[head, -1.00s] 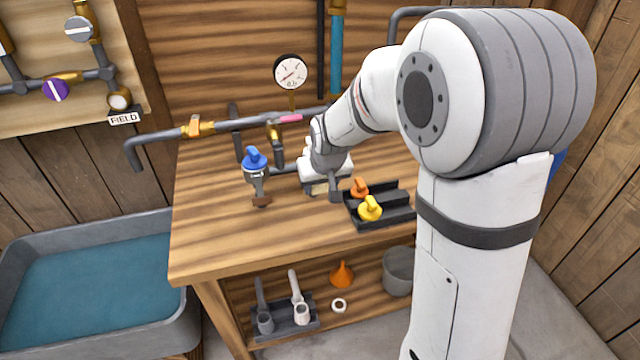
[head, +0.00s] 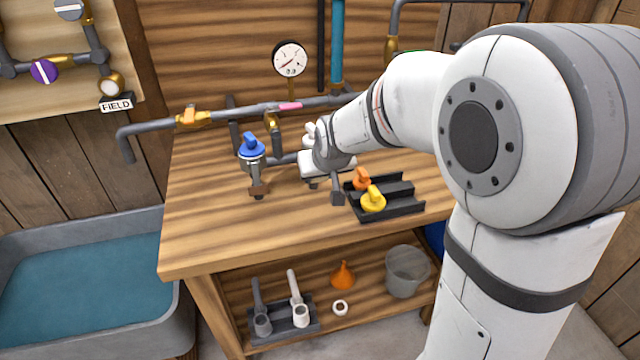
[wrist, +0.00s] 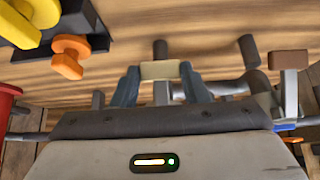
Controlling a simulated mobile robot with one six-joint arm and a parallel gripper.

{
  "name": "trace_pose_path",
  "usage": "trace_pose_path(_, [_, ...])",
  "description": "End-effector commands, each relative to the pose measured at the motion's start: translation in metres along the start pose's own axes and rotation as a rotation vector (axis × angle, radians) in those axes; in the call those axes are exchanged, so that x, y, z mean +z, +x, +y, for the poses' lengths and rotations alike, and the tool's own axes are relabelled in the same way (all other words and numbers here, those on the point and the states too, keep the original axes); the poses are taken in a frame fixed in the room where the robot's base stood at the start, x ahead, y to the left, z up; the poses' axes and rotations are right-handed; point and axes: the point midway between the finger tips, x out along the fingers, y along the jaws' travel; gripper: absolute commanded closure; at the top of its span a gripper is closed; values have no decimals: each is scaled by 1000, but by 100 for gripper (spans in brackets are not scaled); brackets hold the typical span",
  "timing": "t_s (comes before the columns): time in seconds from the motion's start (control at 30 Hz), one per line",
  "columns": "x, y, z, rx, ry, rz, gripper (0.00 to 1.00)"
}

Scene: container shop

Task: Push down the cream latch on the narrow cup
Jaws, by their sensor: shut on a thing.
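In the wrist view, my gripper (wrist: 161,83) has its two blue-grey fingers on either side of a cream block (wrist: 160,70), which appears to be the cream latch. A short grey stem shows just below the block between the fingers. The cup that it belongs to is not clearly visible. In the head view, my gripper's white body is low over the bench, right of the blue-handled valve (head: 251,148); its fingertips and the cream latch are hidden there. A similar brown latch (head: 259,189) is below that valve, also seen in the wrist view (wrist: 289,60), apart from my gripper.
A dark tray (head: 405,208) with orange (head: 362,179) and yellow (head: 373,199) handled valves is close to the right of my gripper. A pipe (head: 225,116) with a gauge (head: 290,58) runs behind. The bench's front left (head: 205,235) is clear.

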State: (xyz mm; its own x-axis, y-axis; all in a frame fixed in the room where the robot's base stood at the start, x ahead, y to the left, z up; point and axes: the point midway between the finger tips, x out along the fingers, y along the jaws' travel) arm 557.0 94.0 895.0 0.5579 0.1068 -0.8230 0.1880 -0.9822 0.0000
Motion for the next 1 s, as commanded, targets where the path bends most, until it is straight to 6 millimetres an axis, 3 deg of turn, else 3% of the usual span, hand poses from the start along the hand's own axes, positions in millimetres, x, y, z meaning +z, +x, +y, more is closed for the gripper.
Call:
trace_pose_path(0.37, [-1, 0, 0, 0, 0, 15, 83])
trace_pose_path(0.4, [-1, 0, 0, 0, 0, 15, 59])
trace_pose_path(0.63, [0, 0, 0, 0, 0, 14, 40])
trace_pose_path(1.0, [-1, -8, 0, 0, -1, 16, 38])
